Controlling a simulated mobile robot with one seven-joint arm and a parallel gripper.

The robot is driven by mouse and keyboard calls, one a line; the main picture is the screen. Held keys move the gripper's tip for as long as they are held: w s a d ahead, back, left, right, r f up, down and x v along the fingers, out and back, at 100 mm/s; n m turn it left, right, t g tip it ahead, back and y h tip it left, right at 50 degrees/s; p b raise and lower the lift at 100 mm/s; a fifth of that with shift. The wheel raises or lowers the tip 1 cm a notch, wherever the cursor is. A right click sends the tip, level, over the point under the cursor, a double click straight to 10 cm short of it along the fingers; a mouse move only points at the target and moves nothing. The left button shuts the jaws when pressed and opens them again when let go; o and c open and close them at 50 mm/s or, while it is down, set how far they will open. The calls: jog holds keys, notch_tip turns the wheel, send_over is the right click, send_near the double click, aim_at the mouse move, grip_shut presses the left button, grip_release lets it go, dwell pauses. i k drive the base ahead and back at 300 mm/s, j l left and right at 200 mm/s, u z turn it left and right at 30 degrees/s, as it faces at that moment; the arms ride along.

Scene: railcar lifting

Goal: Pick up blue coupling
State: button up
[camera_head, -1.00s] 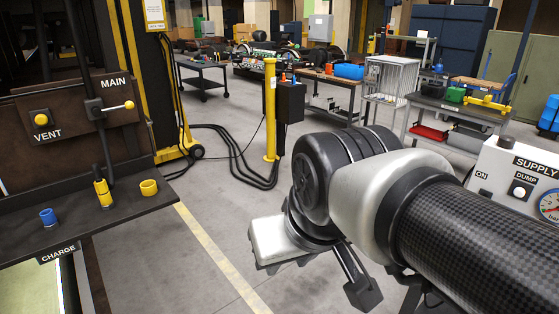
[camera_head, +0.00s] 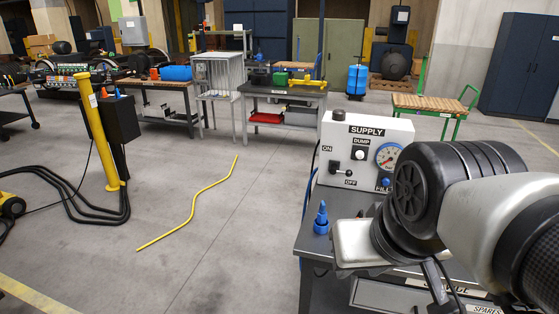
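The blue coupling (camera_head: 321,217) stands upright on the dark top of the supply cart (camera_head: 312,245), near its left edge. A blue hose hangs down at the cart's left side, close behind it. My gripper (camera_head: 436,287) is to the right of the coupling, at the cart's front, with my pale wrist part just beside the coupling in the picture. I see only a dark part of the gripper below the wrist. Its fingertips are not clearly visible, so its opening is unclear.
The white SUPPLY box (camera_head: 340,140), with a lever, a DUMP button and a gauge (camera_head: 388,155), stands behind the coupling. A yellow post (camera_head: 100,135) and black cables are at left. A yellow line (camera_head: 194,203) lies on open floor. Workbenches stand further back.

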aim_at(323, 214)
jog(key=z, duration=0.15)
jog(key=i+l, duration=0.1)
jog(key=i, duration=0.35)
jog(key=i+l+u, duration=0.1)
jog(key=i, duration=0.4)
